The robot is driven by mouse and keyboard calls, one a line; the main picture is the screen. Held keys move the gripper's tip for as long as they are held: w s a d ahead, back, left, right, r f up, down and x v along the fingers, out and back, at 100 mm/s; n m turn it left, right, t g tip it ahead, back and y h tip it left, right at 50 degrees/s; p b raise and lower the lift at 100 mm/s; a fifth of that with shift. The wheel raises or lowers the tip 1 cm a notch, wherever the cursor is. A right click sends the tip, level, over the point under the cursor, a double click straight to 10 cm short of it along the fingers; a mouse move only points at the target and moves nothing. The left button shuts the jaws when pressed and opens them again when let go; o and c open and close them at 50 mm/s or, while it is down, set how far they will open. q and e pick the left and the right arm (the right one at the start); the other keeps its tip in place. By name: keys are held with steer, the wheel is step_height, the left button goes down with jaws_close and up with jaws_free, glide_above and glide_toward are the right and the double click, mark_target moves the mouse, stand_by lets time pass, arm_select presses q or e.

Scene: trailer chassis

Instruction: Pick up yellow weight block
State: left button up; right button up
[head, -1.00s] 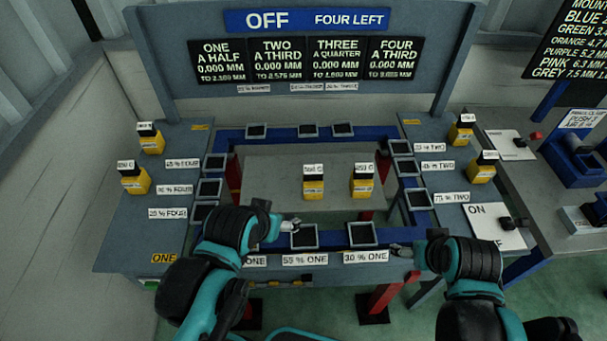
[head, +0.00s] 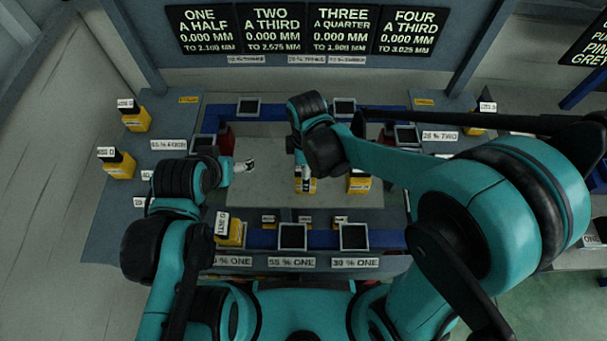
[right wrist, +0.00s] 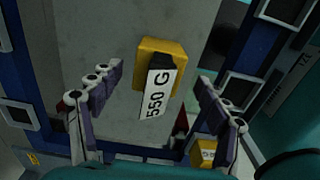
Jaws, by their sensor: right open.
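A yellow weight block (right wrist: 165,62) with a dark top and a "550 G" label sits on the grey middle plate, between the spread fingers of my open right gripper (right wrist: 160,78) in the right wrist view.
Yellow blocks stand on the left wing (head: 134,118) and right wing (head: 480,122). Another (head: 230,231) is at the front left. Square dark pads (head: 292,236) line the blue rail around the grey plate (head: 255,190). A display panel (head: 310,30) rises behind.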

step_height(320, 180, down, 5)
steer(key=shift+w+a+f+b, duration=0.1)
steer(key=shift+w+f+b, duration=0.05)
steer(key=shift+b, duration=0.95)
jaws_close()
steer(key=shift+r, duration=0.2)
steer(key=shift+r+p, duration=0.4)
steer(key=shift+r, duration=0.1)
steer(key=r, duration=0.1)
steer(key=r+p, duration=0.1)
steer(key=r, duration=0.1)
steer(key=shift+s+d+r+p, duration=0.25)
steer(key=shift+d+r+p, duration=0.1)
steer(key=s+d+r+p, duration=0.3)
steer(key=s+d+r, duration=0.3)
steer(key=d, duration=0.2)
steer(key=shift+s+d, duration=0.3)
steer(key=shift+d, duration=0.1)
